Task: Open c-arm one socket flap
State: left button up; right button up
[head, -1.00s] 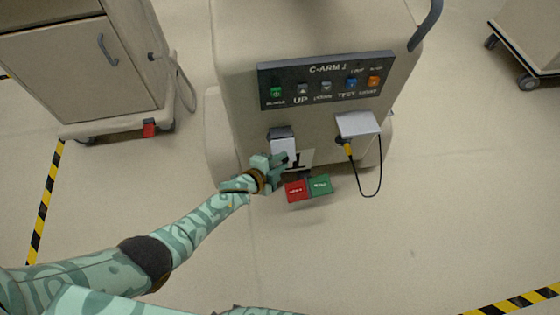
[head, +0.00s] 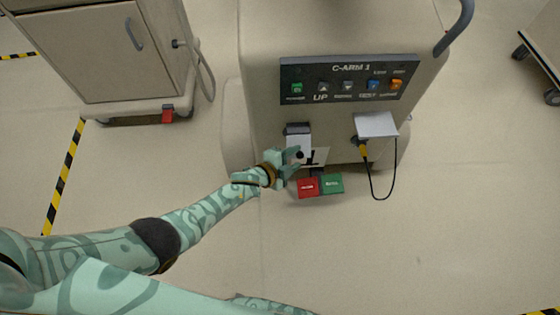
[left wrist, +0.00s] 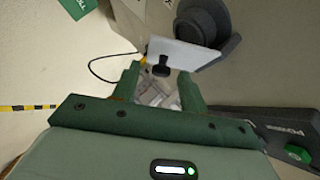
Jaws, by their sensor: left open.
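The C-arm 1 cart (head: 262,105) stands in the upper middle of the head view. A white flap (head: 298,143) hangs under a dark hinge on its front, below the button panel. My left gripper (head: 295,162) is at the flap's lower end and partly hides it. In the left wrist view, the left gripper (left wrist: 158,80) has its two fingers apart. The white flap (left wrist: 190,55) and its black knob (left wrist: 161,71) appear just beyond the fingertips, the knob between them. Contact cannot be told. My right gripper is not in view.
A second white flap (head: 376,124) sticks out at the right, with a yellow plug (head: 363,150) and looping black cable (head: 390,185) below. Another cart (head: 85,50) stands left; floor in front is clear.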

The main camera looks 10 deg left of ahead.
pick_arm(q)
jog(key=p+v, duration=0.8)
jog(key=v, duration=0.8)
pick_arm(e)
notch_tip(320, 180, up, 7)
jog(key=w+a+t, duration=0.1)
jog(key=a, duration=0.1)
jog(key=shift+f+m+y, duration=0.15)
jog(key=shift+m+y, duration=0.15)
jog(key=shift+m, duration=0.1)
pick_arm(q)
jog(key=shift+c, duration=0.2)
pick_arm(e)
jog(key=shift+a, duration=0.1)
